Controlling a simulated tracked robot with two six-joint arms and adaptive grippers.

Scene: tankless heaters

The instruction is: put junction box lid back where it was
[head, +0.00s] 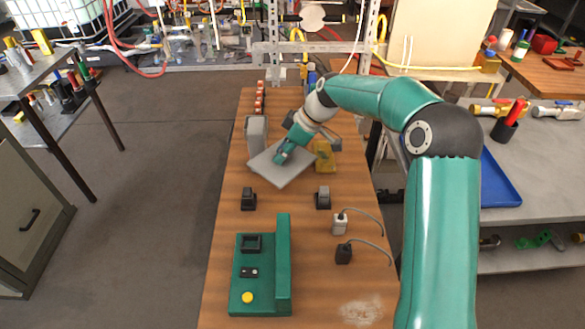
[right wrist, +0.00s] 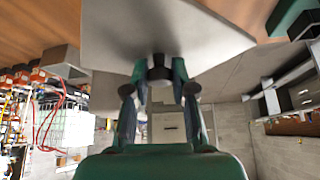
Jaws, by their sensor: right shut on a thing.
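The junction box lid (head: 272,176) is a flat light grey plate, held tilted above the wooden bench. My right gripper (head: 284,154) is over its upper face. In the right wrist view the plate (right wrist: 150,35) fills the top middle. There my right gripper (right wrist: 159,80) is shut on a short dark knob on the plate. A grey box (head: 256,134) stands just left of the lid at the back of the bench. I cannot tell whether the lid touches it. Whatever lies under the lid is hidden. My left gripper is not in view.
The wooden bench (head: 227,214) carries a yellow block (head: 325,156) right of the lid, two small dark blocks (head: 249,198), (head: 323,198), and a green fixture (head: 283,262) in front. Two cabled plugs (head: 339,224), (head: 344,253) lie right. Red-topped items (head: 260,97) line the back left.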

